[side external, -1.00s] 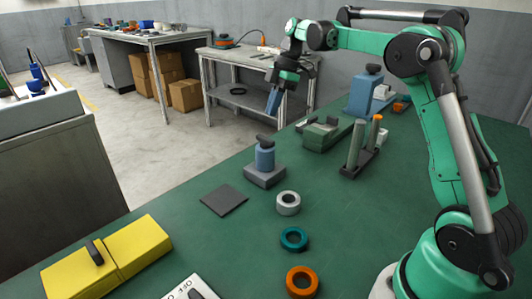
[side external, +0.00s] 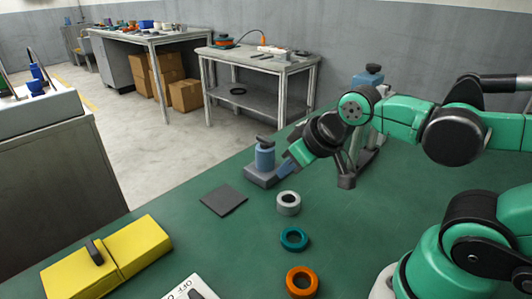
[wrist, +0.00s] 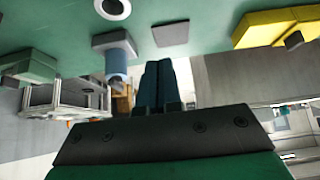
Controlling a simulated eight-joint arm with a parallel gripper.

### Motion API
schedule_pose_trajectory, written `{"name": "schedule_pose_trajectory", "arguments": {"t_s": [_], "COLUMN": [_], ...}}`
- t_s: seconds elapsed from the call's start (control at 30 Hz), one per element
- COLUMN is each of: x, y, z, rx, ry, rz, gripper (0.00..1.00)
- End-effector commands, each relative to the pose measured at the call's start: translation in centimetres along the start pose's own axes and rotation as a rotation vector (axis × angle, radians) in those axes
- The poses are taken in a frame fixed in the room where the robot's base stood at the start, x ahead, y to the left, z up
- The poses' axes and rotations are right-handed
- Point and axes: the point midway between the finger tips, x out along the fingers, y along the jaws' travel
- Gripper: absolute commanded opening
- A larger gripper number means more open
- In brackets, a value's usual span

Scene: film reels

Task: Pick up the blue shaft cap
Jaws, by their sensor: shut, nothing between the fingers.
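The blue shaft cap appears to be the blue cylinder (side external: 265,158) with a dark knob on top, standing upright on a grey-blue square base (side external: 262,177). In the wrist view the blue cylinder (wrist: 116,62) lies left of my fingers, with open space between. My gripper (side external: 286,170) is low over the table, just right of the cap in the side view, its fingers pointing down and left. Its two dark blue fingers (wrist: 158,80) are together with nothing between them. Whether the fingers touch the base cannot be told from the side view.
A grey ring (side external: 288,203), a teal ring (side external: 293,239) and an orange ring (side external: 302,282) lie in front. A dark square pad (side external: 223,200) lies left of the base, and a yellow box (side external: 105,262) sits front left. A blue block (side external: 367,77) stands behind my arm.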

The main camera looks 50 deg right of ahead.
Motion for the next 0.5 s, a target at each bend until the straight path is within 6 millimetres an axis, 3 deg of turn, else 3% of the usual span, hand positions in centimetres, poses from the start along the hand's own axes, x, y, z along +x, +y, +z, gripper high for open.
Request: {"name": "schedule_pose_trajectory", "arguments": {"t_s": [0.37, 0.5], "x": [0.0, -0.01], "y": [0.0, 0.0], "z": [0.0, 0.0], "rx": [0.002, 0.001], "ry": [0.0, -0.001], "rz": [0.0, 0.0], "gripper": [0.0, 0.4]}}
